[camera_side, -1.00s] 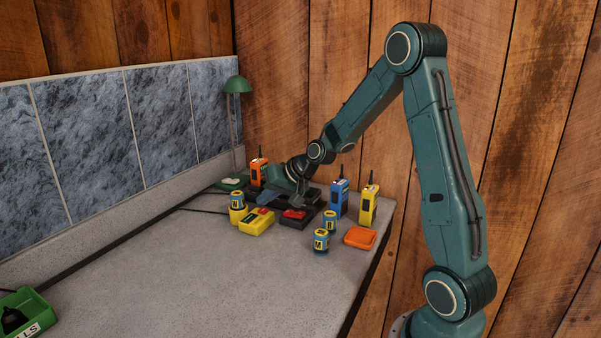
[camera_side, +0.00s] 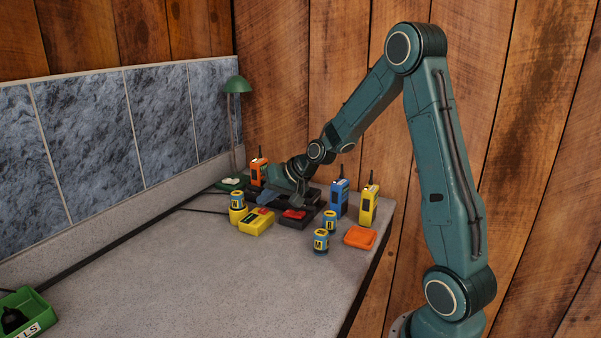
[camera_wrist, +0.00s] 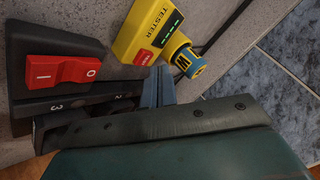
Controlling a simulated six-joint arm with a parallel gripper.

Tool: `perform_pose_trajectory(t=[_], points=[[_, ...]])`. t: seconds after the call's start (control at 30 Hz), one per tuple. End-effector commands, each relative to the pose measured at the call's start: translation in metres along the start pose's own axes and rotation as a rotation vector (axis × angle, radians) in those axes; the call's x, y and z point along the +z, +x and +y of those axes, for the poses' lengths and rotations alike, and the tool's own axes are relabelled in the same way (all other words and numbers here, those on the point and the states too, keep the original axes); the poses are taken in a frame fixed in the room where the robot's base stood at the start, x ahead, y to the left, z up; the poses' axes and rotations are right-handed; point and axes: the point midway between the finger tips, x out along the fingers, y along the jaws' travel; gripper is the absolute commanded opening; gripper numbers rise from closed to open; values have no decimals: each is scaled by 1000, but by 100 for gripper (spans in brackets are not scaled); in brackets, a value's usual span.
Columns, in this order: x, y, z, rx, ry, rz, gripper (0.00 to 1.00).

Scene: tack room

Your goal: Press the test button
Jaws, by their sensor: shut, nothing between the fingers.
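The yellow tester (camera_side: 257,222) lies on the bench; in the wrist view its label reads TESTER (camera_wrist: 150,31). Its red test button (camera_wrist: 143,58) shows at the tester's near end in the wrist view. A blue and yellow battery (camera_wrist: 187,63) sits upright in the holder beside the tester; it also shows in the side view (camera_side: 237,200). My gripper (camera_side: 263,198) is shut and empty, pointing toward the tester. In the wrist view its fingertips (camera_wrist: 158,71) are close beside the red button. I cannot tell whether they touch it.
A dark unit with a red rocker switch (camera_wrist: 62,71) stands right beside my fingers. Orange (camera_side: 258,172), blue (camera_side: 339,198) and yellow (camera_side: 369,205) radios stand around. Two loose batteries (camera_side: 320,242) and an orange tray (camera_side: 360,237) sit at right.

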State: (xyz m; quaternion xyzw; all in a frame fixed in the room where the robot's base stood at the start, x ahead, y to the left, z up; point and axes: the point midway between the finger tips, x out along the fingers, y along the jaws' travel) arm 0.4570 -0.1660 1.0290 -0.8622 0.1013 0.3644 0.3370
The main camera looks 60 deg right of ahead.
Motion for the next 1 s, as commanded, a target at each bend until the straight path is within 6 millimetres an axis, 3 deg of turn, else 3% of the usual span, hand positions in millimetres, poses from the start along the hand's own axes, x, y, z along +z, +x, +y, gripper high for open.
perform_pose_trajectory(t=[1.0], points=[[5, 6, 5, 0, 0, 0, 0]])
